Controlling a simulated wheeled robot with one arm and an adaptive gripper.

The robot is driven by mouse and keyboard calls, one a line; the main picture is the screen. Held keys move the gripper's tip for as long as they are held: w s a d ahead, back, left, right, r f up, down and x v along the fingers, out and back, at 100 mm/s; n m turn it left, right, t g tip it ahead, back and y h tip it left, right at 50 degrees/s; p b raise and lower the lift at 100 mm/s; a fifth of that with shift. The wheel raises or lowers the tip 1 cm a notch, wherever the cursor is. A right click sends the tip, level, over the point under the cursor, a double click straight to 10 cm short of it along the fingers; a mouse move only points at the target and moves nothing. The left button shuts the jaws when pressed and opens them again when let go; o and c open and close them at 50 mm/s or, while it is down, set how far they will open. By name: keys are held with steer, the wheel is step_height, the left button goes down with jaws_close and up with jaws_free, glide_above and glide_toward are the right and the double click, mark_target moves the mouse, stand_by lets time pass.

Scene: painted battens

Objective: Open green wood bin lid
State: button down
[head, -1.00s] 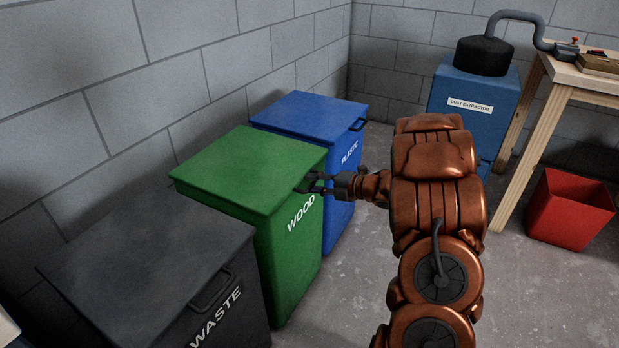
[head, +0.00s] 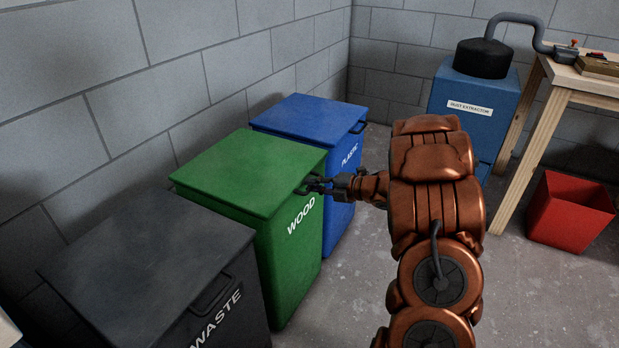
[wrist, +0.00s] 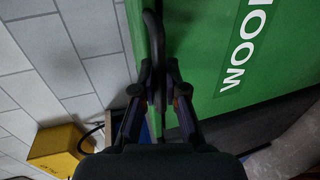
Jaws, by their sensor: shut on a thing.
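The green wood bin (head: 292,262) stands between the black and blue bins, with WOOD on its front. Its green lid (head: 245,165) lies flat and closed on top. A dark handle (wrist: 154,45) is on the lid's front edge. My gripper (head: 312,184) is at that edge, reaching from the right. In the wrist view my gripper (wrist: 162,80) has its fingers closed around the handle. The fingers hide part of the handle.
A black waste bin (head: 150,268) is at the near left and a blue plastic bin (head: 310,118) behind. A block wall runs behind the bins. A red bin (head: 570,212), a dust extractor (head: 470,110) and a workbench (head: 555,75) stand at right. Floor before the bins is open.

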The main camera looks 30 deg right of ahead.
steer(key=shift+g+h, duration=0.3)
steer(key=shift+g, duration=0.1)
steer(key=r+p, duration=0.1)
steer(key=r, duration=0.1)
steer(key=r+p, duration=0.3)
steer(key=r, duration=0.1)
steer(key=shift+w+a, duration=0.15)
steer(key=shift+w, duration=0.1)
steer(key=shift+w+a+r+g+p, duration=0.15)
steer(key=shift+r+g+p, duration=0.15)
steer(key=shift+r+p, duration=0.85)
steer(key=shift+f, duration=0.2)
step_height(320, 180, up, 8)
steer(key=w+a+g+h+p, duration=0.1)
steer(key=w+p, duration=0.1)
steer(key=p, duration=0.7)
steer(key=shift+a+f, duration=0.15)
